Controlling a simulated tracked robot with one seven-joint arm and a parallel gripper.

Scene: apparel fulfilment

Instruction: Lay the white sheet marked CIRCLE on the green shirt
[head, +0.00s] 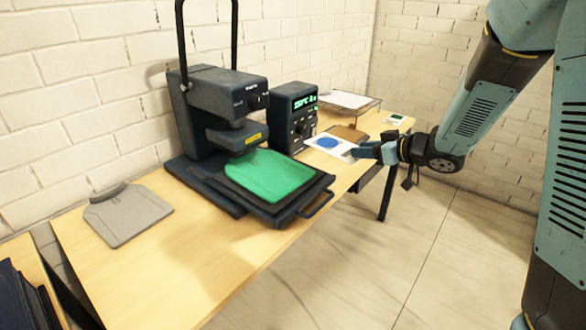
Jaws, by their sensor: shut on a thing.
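The white sheet (328,143) carries a blue round print; no lettering on it is readable. My gripper (361,152) is shut on its right edge, at the right of the table. The sheet looks about level; I cannot tell whether it touches the table or hangs just above it. The green shirt (268,175) lies flat on the lower plate of the dark heat press, to the left of the sheet and apart from it. The raised press head partly hangs over the shirt's back edge.
The heat press (222,93) and a control box (293,118) stand at the wall. A grey shirt (128,213) lies on the left of the table (190,270). A brown flat piece (348,133), a tray with white paper (348,99) and a small green-marked card (394,119) lie toward the far end.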

